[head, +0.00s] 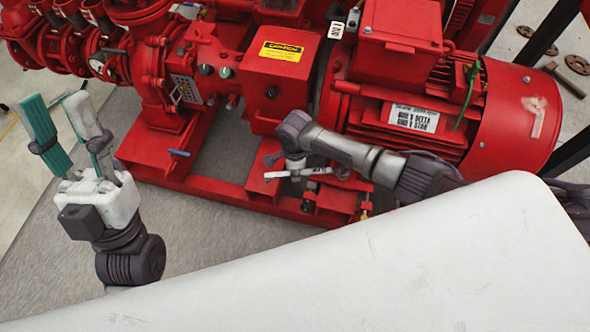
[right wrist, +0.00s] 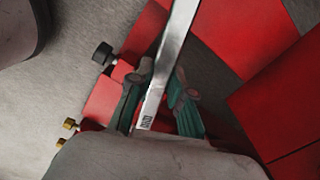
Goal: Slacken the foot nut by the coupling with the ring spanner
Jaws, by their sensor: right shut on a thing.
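The ring spanner (head: 300,173) is a flat silver bar beside the red base frame, below the coupling guard. My right gripper (head: 284,166) is shut on it. In the right wrist view the spanner (right wrist: 172,58) runs up between the teal fingers and out of the top edge, so its far end is out of that view. In the head view its right end lies near a dark foot nut (head: 343,172) under the motor's coupling end. I cannot tell whether the ring is around the nut. My left gripper (head: 54,98) is open and empty, raised at the left.
The red motor (head: 530,110) stands at the right, and the red coupling guard (head: 270,85) with a yellow label stands left of it. A black-headed bolt (right wrist: 102,54) projects near the right gripper. A large white surface (head: 400,270) fills the foreground. Grey floor is clear at the left.

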